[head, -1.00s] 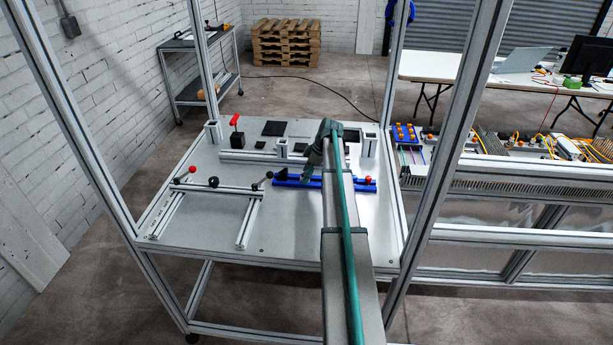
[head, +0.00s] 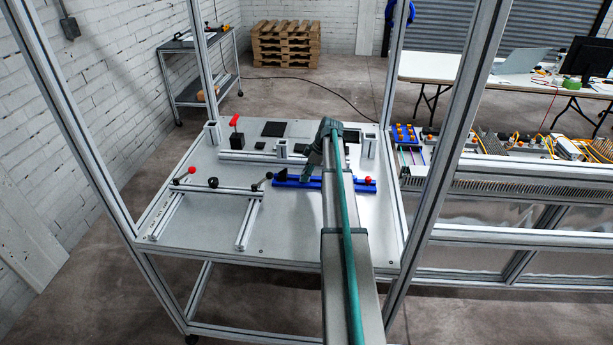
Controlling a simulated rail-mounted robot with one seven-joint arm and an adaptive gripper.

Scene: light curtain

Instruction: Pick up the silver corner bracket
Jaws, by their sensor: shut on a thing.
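My gripper (head: 306,176) is at the end of my arm, low over the right half of the grey worktable (head: 290,232), by the blue rail. It is small and partly hidden by my own arm, and its fingers point down. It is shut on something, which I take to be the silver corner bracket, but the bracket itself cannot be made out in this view.
Aluminium profiles with clamps (head: 212,182) stand on the left, and a red-handled clamp (head: 236,139) behind. Upright frame posts (head: 458,130) surround the table. The front of the table is clear.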

